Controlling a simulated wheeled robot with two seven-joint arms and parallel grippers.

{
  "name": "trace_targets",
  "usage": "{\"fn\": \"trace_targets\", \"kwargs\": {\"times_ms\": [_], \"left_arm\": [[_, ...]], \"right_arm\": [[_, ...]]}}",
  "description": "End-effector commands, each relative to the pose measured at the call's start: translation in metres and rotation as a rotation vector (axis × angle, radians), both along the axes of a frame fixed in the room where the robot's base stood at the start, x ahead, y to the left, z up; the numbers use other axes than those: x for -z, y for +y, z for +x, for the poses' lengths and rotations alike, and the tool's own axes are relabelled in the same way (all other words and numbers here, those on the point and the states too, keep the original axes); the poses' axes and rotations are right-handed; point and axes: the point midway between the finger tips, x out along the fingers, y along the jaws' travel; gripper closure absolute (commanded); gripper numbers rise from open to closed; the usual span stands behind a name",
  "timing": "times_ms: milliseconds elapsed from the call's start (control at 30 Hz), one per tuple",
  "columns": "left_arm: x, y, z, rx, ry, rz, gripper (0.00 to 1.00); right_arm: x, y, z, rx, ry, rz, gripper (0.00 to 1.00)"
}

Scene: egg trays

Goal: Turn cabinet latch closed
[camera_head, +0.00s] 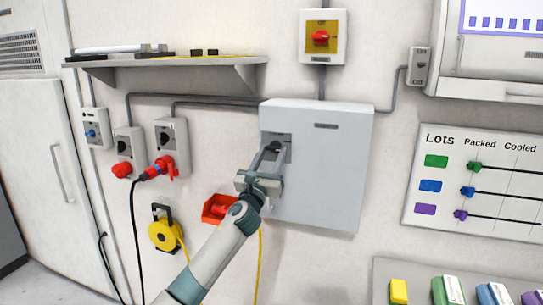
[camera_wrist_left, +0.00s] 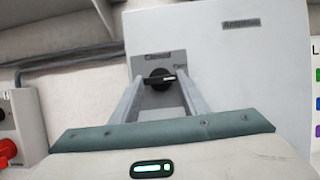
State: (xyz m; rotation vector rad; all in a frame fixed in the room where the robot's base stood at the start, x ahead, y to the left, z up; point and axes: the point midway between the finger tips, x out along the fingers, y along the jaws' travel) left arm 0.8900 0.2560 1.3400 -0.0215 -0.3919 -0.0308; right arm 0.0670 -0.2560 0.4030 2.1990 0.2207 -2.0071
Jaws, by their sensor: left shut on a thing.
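The grey cabinet (camera_head: 325,170) is mounted on the wall, and its door looks closed. Its black latch knob sits on a plate at the cabinet's left side; it shows clearly in the left wrist view (camera_wrist_left: 159,79), with its pale-marked handle lying about level. My left gripper (camera_head: 270,153) reaches up to the latch, and in the left wrist view its two fingers stand on either side of the knob, shut on it. In the head view the fingers partly cover the latch. My right gripper is in neither view.
Left of the cabinet are wall sockets (camera_head: 172,140) with red plugs and cables. A shelf (camera_head: 170,62) and a yellow box with a red switch (camera_head: 321,38) are above. A red bin (camera_head: 217,209) and a yellow cable reel (camera_head: 163,232) hang below. A lots board (camera_head: 475,185) is at right.

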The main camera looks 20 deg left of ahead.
Motion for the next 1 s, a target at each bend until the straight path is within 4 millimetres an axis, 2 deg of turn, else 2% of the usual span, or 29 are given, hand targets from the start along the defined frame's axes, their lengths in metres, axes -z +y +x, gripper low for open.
{"fn": "trace_targets", "kwargs": {"times_ms": [367, 1000], "left_arm": [[0.0002, -0.0025, -0.0003, 0.001, 0.004, -0.163, 0.82], [-0.0043, -0.0074, -0.0003, 0.001, 0.024, -0.744, 0.82]], "right_arm": [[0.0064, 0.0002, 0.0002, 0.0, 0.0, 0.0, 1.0], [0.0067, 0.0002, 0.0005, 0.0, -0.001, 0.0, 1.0]]}}
